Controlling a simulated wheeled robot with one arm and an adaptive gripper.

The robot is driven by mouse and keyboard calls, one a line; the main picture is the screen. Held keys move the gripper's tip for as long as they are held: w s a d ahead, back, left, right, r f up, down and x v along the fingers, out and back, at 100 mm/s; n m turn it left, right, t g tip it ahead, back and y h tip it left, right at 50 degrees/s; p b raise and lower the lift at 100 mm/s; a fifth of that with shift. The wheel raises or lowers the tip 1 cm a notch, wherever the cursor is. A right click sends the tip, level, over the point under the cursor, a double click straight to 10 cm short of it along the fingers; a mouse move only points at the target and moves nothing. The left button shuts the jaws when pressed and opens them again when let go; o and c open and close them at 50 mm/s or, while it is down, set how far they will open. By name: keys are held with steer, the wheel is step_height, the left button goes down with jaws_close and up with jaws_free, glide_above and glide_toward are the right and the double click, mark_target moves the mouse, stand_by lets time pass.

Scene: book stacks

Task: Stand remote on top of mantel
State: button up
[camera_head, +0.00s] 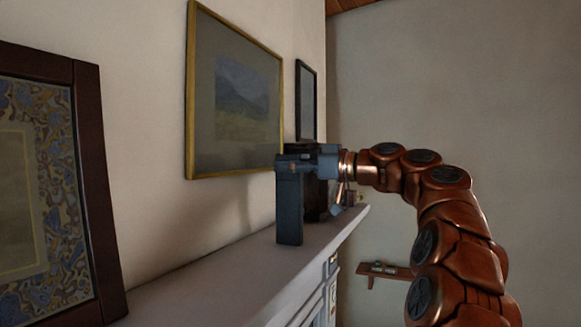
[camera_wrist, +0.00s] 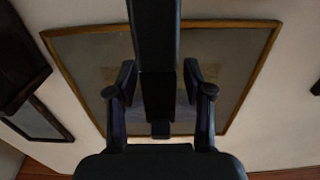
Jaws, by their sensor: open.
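The remote (camera_head: 289,212) is a dark blue-grey slab. It is upright, and its lower end appears to meet the pale top of the mantel (camera_head: 225,282). In the wrist view the remote (camera_wrist: 155,35) is a dark bar running down the middle between my fingers. My gripper (camera_head: 300,160) is at the remote's upper end in the head view. In the wrist view its two fingers (camera_wrist: 160,95) are spread on either side of the remote, with a gap showing on each side. The gripper hides part of the remote's top.
A gold-framed picture (camera_head: 235,100) hangs on the wall close behind the gripper, with a smaller dark frame (camera_head: 306,100) beyond. A large ornate frame (camera_head: 50,190) stands at the left. Dark objects stand farther along the mantel. A small shelf (camera_head: 390,270) is low at right.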

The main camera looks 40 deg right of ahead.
steer(key=shift+r, duration=0.1)
steer(key=shift+r+p, duration=0.2)
steer(key=shift+p, duration=0.15)
steer(key=shift+s+d+f+b, duration=0.15)
steer(key=shift+s+f+b, duration=0.05)
steer(key=shift+s+b, duration=0.1)
steer(key=b+v, duration=0.1)
steer(key=v, duration=1)
steer(key=shift+b, duration=0.35)
steer(key=shift+s+d, duration=0.1)
steer(key=shift+d, duration=0.05)
